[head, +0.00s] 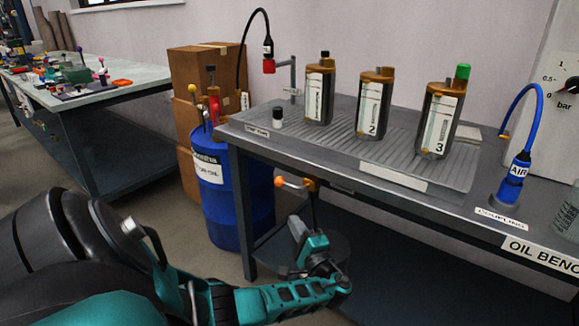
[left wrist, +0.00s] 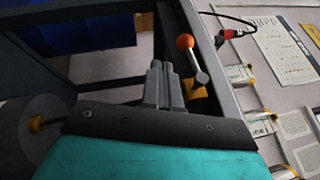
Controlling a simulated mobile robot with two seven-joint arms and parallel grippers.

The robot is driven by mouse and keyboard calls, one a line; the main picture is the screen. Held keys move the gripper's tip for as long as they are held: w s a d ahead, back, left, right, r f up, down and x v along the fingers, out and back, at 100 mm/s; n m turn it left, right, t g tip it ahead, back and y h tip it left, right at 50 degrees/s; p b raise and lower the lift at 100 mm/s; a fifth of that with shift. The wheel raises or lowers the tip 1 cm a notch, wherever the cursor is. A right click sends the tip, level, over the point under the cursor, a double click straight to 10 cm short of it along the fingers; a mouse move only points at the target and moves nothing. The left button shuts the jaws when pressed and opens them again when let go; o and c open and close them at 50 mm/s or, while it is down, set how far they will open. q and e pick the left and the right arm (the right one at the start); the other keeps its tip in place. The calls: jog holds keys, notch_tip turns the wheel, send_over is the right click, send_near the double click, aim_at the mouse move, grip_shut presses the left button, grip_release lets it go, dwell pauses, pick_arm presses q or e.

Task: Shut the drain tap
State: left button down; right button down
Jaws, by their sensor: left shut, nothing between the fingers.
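The drain tap (head: 311,185) is a brass valve below the front edge of the oil bench. Its short lever ends in an orange ball (head: 280,181) and points to the left, roughly level. In the left wrist view the orange ball (left wrist: 185,41), the metal lever and the brass body (left wrist: 197,94) show just right of my fingers. My left gripper (head: 297,224) is below the tap, with its fingers pointing up. In the left wrist view its fingertips (left wrist: 157,66) are together and empty, beside the lever with no clear contact. My right gripper is in neither view.
The oil bench (head: 480,207) carries bottles, including bottle 2 (head: 374,105) and green-capped bottle 3 (head: 442,115), and a blue air coupling (head: 514,175). A blue drum (head: 222,210) stands left of the tap. A bench leg (head: 243,215) is close to my gripper.

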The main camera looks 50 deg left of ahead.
pick_arm(q)
jog(key=v, duration=0.5)
jog(key=shift+f, duration=0.15)
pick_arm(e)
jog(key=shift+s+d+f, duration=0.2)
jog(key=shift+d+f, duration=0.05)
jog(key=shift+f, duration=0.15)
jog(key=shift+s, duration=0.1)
